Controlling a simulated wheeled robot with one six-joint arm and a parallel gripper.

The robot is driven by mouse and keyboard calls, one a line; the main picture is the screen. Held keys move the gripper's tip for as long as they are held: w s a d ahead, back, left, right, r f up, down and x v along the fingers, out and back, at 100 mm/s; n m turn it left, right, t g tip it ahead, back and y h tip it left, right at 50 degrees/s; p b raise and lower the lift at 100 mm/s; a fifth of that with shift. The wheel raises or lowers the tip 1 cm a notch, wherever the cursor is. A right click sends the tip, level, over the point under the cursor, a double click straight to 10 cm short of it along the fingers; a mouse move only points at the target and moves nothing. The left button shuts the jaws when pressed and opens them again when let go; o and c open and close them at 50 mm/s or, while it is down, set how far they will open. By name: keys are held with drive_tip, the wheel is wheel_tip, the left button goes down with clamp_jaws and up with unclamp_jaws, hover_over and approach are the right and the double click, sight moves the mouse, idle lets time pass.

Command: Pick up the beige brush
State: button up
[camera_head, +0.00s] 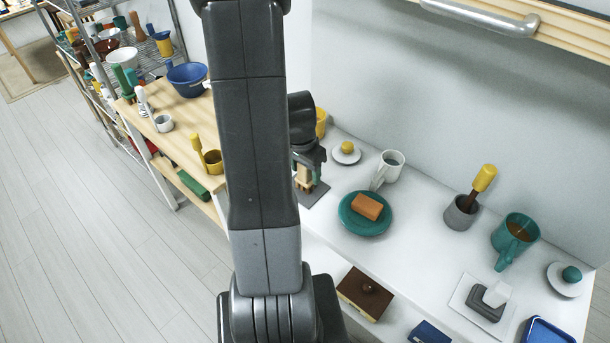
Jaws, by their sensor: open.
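My arm hangs down the middle of the view, and my gripper (308,176) is over the left end of the white counter, close to the arm. A small beige piece (303,174) shows at the fingers, above a flat dark grey base (314,196) on the counter. It may be the beige brush, but it is too small and too covered to be sure. My gripper is open; whether the fingers touch the beige piece cannot be told.
On the white counter (338,238), a teal plate (352,222) with an orange block (367,206), a white mug (390,165) and a yellow-knobbed white lid (346,157) stand near my gripper. A grey cup (460,213) and teal mug (515,236) are farther right. A wooden table (180,135) is left.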

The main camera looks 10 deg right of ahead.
drive_tip(key=c, duration=1.1)
drive_tip(key=shift+o, duration=0.2)
wheel_tip(320, 180, up, 10)
drive_tip(key=shift+r+b, duration=0.1)
drive_tip(key=shift+b, duration=0.3)
